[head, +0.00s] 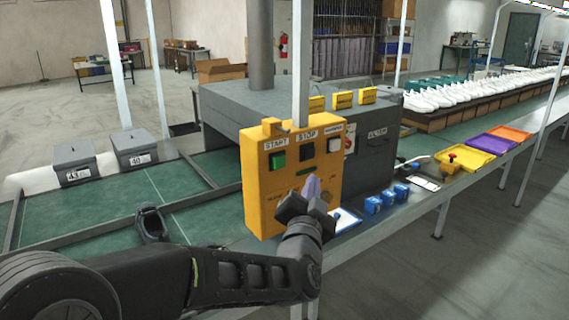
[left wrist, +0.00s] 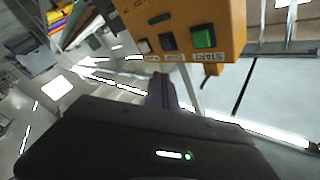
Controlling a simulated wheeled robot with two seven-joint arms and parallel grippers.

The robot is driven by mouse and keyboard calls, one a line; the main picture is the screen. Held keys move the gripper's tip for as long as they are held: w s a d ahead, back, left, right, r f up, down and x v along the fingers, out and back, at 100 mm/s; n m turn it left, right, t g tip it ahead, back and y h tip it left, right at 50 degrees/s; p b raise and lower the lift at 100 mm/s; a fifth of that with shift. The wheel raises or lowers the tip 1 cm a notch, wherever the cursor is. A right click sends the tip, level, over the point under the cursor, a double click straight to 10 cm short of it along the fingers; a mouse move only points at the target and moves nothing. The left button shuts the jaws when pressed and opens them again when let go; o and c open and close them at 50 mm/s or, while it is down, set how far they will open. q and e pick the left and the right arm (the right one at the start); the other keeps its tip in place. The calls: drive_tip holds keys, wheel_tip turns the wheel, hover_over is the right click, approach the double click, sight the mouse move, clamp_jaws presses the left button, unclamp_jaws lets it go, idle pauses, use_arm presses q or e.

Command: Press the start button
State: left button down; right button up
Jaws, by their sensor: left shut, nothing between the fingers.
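The yellow control box (head: 258,205) stands upright at the line's near edge. Its green start button (head: 277,160) is at the upper left of the face, beside the dark stop button (head: 307,150) and a white button (head: 334,146). My left gripper (head: 312,188) is shut and empty, in front of the box's lower right part, below and right of the start button. In the left wrist view the box appears upside down, with the start button (left wrist: 203,38) to the right of and above the purplish fingertips (left wrist: 161,90). The fingers look apart from the button. My right gripper is not in view.
A grey machine housing (head: 375,165) stands behind the box. Several blue pieces (head: 373,205) lie to its right, then yellow, purple (head: 494,145) and orange trays. Two grey lidded bins (head: 135,148) stand at the left. White shoes fill the far right rack.

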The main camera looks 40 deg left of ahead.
sight(279, 162)
use_arm(q)
drive_tip(key=w+a+b, duration=0.1)
drive_tip(key=w+a, duration=0.1)
drive_tip(key=a, duration=0.6)
drive_tip(key=shift+w+a, duration=0.2)
drive_tip(key=shift+a, duration=0.15)
drive_tip(key=shift+b, duration=0.35)
idle(1.7)
drive_tip(key=shift+w+a, duration=0.15)
drive_tip(key=shift+a, duration=0.25)
